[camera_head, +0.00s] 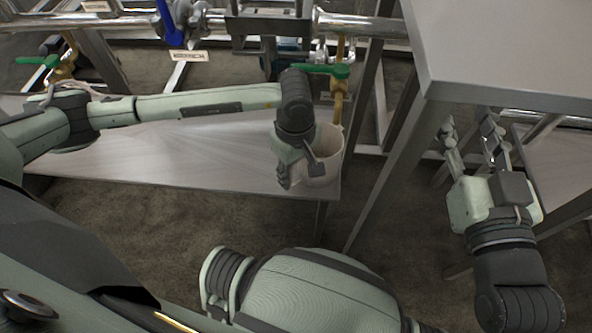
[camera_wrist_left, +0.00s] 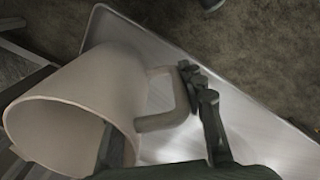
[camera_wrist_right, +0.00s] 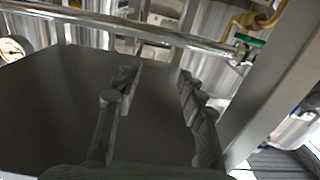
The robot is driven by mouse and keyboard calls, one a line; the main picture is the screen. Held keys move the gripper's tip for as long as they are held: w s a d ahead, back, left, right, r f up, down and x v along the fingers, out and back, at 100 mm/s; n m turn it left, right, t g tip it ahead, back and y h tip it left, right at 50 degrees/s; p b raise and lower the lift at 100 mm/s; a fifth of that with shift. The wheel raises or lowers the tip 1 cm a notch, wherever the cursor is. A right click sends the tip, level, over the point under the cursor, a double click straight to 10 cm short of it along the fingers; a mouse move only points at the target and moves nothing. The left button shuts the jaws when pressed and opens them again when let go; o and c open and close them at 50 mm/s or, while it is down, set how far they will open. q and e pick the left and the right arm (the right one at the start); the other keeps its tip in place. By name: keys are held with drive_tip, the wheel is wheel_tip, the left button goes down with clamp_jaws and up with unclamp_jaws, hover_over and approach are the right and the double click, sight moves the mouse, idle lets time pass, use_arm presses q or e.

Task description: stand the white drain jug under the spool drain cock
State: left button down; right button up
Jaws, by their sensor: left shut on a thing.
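The white drain jug (camera_head: 327,145) is at the right end of the low metal shelf, open mouth up. My left gripper (camera_head: 303,163) is in front of it. In the left wrist view its fingers (camera_wrist_left: 198,85) are shut on the handle of the jug (camera_wrist_left: 80,105). Whether the jug's base touches the shelf is hidden. A brass cock (camera_head: 338,98) with a green lever (camera_head: 326,70) hangs from the pipe just above and behind the jug's mouth. My right gripper (camera_head: 470,133) is open and empty, beside the grey table; its spread fingers show in the right wrist view (camera_wrist_right: 155,85).
The low shelf (camera_head: 150,150) is bare left of the jug. A second green-levered cock (camera_head: 40,62) is at the far left. A blue lever (camera_head: 170,22) sits on the pipe. The grey table (camera_head: 500,50) and its leg (camera_head: 385,150) stand right of the jug.

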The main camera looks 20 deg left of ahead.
use_arm(q)
drive_tip(key=shift+f, duration=0.1)
drive_tip(key=c, duration=0.9)
unclamp_jaws()
use_arm(e)
drive_tip(key=shift+a+r+y, duration=0.2)
drive_tip(key=shift+r+y, duration=0.1)
drive_tip(key=shift+r, duration=0.2)
use_arm(q)
drive_tip(key=shift+r, duration=0.35)
wheel_tip(320, 180, up, 12)
drive_tip(key=shift+f+p, duration=0.15)
drive_tip(key=shift+p, duration=0.5)
use_arm(e)
drive_tip(key=d+f+g+h, duration=0.2)
drive_tip(key=d+f+g, duration=0.1)
drive_tip(key=f, duration=0.4)
drive_tip(key=shift+s+d, duration=0.2)
drive_tip(key=shift+d, duration=0.1)
drive_tip(key=shift+r, duration=0.1)
